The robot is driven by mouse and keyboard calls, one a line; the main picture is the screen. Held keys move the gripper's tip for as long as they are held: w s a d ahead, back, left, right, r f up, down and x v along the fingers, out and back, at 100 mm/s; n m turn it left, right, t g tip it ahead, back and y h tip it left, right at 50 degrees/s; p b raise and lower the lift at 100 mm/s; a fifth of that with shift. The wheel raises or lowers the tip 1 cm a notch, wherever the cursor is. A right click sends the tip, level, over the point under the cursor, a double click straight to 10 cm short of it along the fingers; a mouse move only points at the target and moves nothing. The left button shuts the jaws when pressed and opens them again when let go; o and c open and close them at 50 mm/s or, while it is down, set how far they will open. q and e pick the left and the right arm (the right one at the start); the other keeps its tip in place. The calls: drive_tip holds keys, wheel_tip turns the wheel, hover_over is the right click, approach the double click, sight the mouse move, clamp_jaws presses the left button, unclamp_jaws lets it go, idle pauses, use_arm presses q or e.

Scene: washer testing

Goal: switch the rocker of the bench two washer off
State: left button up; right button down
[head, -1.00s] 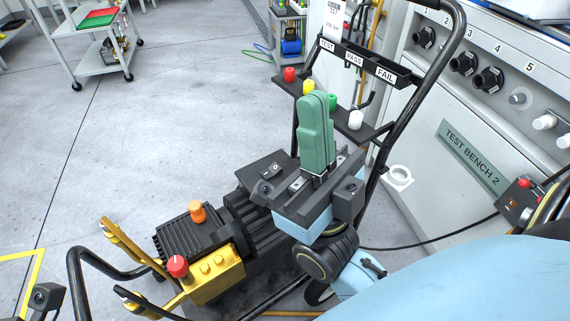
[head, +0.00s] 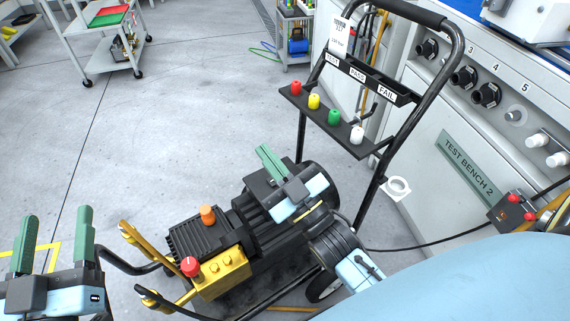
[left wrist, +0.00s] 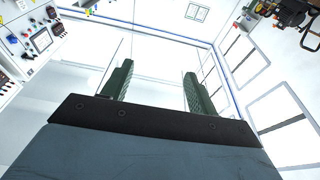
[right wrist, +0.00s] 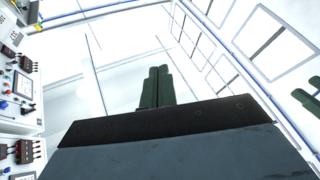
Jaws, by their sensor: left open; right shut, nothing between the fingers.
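The bench two washer stands on a black trolley frame, with a black ribbed motor (head: 316,182), a yellow pump block (head: 219,272), a red knob (head: 190,266) and an orange cap (head: 208,214). I cannot make out its rocker; my right gripper covers part of the motor. My right gripper (head: 265,150) is shut and empty over the motor, its green fingers together and pointing up-left; I cannot tell whether it touches. The right wrist view shows the closed fingers (right wrist: 158,70). My left gripper (head: 56,222) is open and empty at the lower left, left of the washer.
The trolley's handle (head: 455,50) rises behind the motor, with a rack (head: 320,118) of red, yellow, green and white pieces. The grey test bench 2 (head: 440,180) stands to the right. A black cable runs towards it. Open floor (head: 170,130) lies left and behind.

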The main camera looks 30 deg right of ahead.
use_arm(q)
drive_tip(key=s+a+f+g+y+p, duration=0.2)
drive_tip(key=s+f+g+y+p, duration=0.1)
drive_tip(key=f+g, duration=0.6)
drive_tip(key=shift+s+a+f+p, duration=0.35)
drive_tip(key=shift+s+f, duration=0.25)
drive_tip(key=shift+f, duration=0.2)
use_arm(e)
drive_tip(key=d+f+g+h, duration=0.2)
drive_tip(key=d+f+g, duration=0.1)
drive_tip(key=f, duration=0.4)
drive_tip(key=d+f+g+h, duration=0.3)
drive_tip(key=d+f+g, duration=0.1)
drive_tip(key=f, duration=0.4)
drive_tip(key=shift+w+f, duration=0.2)
drive_tip(key=shift+w, duration=0.1)
